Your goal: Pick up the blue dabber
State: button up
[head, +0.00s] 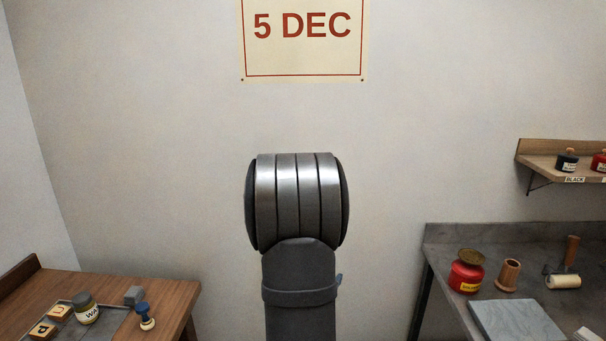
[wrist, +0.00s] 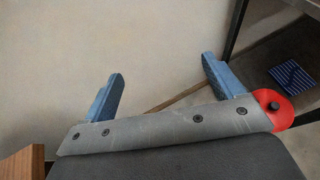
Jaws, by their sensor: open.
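The blue dabber (head: 145,316) stands upright on the wooden table at the lower left of the head view. It has a blue knob handle and a pale base. It does not show in the wrist view. My gripper is not visible in the head view, where my arm fills the middle. The gripper is apart from the dabber.
A grey bench (head: 440,236) at right holds a red pot (head: 466,272), a wooden cup (head: 508,275) and a roller (head: 563,281).

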jog(key=c, duration=0.5)
jog(key=shift+o, duration=0.2)
jog(key=m+g+y, duration=0.8)
jog(key=m+g, duration=0.2)
jog(key=m, duration=1.1)
send_near(142, 306)
jog(key=x, duration=1)
jog(key=shift+f, duration=0.1)
